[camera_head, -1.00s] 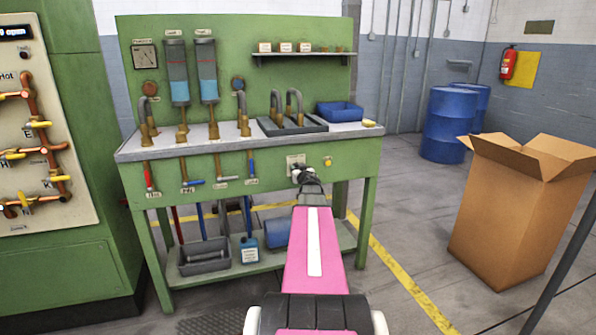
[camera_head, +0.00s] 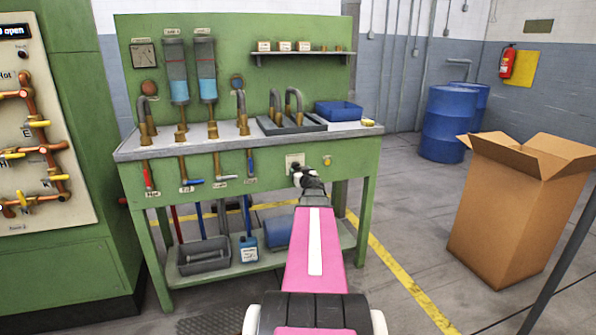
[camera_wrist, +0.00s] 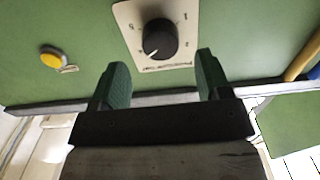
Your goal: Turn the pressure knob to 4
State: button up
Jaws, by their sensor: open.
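The pressure knob (camera_wrist: 160,38) is a round black dial on a pale plate (camera_wrist: 132,22) with numbers and a label, set in the green front panel of the bench. In the wrist view the plate looks upside down, and the pointer's exact setting is hard to read. My gripper (camera_wrist: 157,80) is open, with its two dark green fingers apart. The knob lies just beyond the fingertips, roughly between them, and nothing is held. In the head view my gripper (camera_head: 300,172) is at the front panel and hides most of the knob; part of the pale plate (camera_head: 293,158) shows.
A yellow button (camera_wrist: 52,59) is on the same panel, also visible in the head view (camera_head: 327,160). Valve handles (camera_head: 190,184) hang along the bench front to the left. A cardboard box (camera_head: 515,210) stands on the floor at right.

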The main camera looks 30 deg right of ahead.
jog(key=v, duration=0.7)
jog(key=shift+w, duration=0.1)
jog(key=a+f+m+g+h, duration=0.1)
jog(key=a+f+g, duration=0.4)
jog(key=a, duration=0.4)
jog(key=a+f+m+g, duration=0.1)
jog(key=a+f+g, duration=0.2)
jog(key=a+f, duration=0.5)
jog(key=s+a+f+n+g+y, duration=0.2)
jog(key=s+a, duration=0.5)
jog(key=a, duration=0.5)
jog(key=s+a+f+n+g+y, duration=0.2)
jog(key=s+a+f+g, duration=0.3)
jog(key=a, duration=0.8)
jog(key=shift+s+f+n+g+y, duration=0.15)
jog(key=shift+s+n+g+y, duration=0.25)
jog(key=shift+s+g+y, duration=0.55)
jog(key=shift+s+g+h, duration=0.1)
jog(key=shift+g+h, duration=0.15)
